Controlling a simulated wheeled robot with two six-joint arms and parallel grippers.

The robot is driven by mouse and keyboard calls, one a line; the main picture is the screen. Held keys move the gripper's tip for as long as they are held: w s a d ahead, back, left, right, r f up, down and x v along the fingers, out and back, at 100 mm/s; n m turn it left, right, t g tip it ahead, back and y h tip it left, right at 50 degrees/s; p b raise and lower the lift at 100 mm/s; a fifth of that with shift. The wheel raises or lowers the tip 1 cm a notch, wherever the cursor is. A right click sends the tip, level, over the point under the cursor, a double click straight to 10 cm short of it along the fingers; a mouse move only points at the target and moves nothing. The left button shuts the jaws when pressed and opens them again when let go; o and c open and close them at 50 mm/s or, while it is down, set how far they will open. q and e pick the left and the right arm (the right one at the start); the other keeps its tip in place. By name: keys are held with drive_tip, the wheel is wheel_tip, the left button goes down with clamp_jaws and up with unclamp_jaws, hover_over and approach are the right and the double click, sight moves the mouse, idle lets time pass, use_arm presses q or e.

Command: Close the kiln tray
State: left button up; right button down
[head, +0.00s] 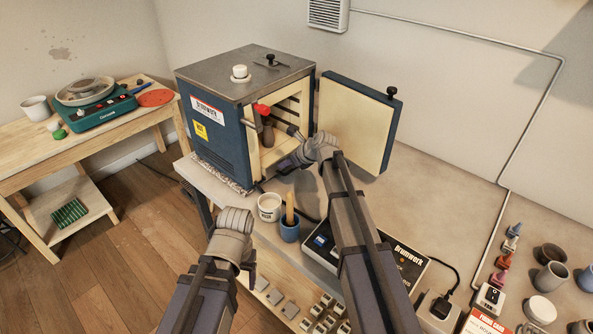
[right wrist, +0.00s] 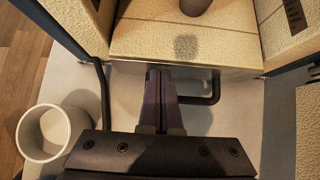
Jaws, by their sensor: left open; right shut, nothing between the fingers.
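The blue kiln (head: 215,140) stands on the bench with its door (head: 355,120) swung open to the right. In the right wrist view, the pale tray (right wrist: 140,38) with a dark patch lies at the kiln opening, a black bar handle (right wrist: 214,90) at its front. How far it sticks out is unclear. My right gripper (head: 282,168) is in front of the opening. In the right wrist view its fingers (right wrist: 160,75) are shut and empty, their tips at the tray's front edge left of the handle; contact is unclear. My left gripper (head: 250,268) is open, low in front of the bench, its fingers mostly hidden.
A brown vessel (head: 268,135) stands inside the kiln. A white cup (head: 269,207) and a blue cup (head: 290,230) with a wooden tool stand just in front; the white cup (right wrist: 43,132) is left of my right gripper. A control box (head: 320,245) lies further right.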

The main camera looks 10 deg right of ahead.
drive_tip(key=shift+w+a, duration=0.5)
drive_tip(key=shift+w, duration=0.25)
drive_tip(key=shift+a+r, duration=0.1)
drive_tip(key=shift+s+d, duration=0.25)
drive_tip(key=s+d, duration=0.1)
drive_tip(key=s, duration=0.1)
drive_tip(key=shift+s+d, duration=0.3)
drive_tip(key=shift+d, duration=0.05)
drive_tip(key=p+v, duration=0.7)
drive_tip(key=v, duration=0.3)
drive_tip(key=shift+s+d, duration=0.25)
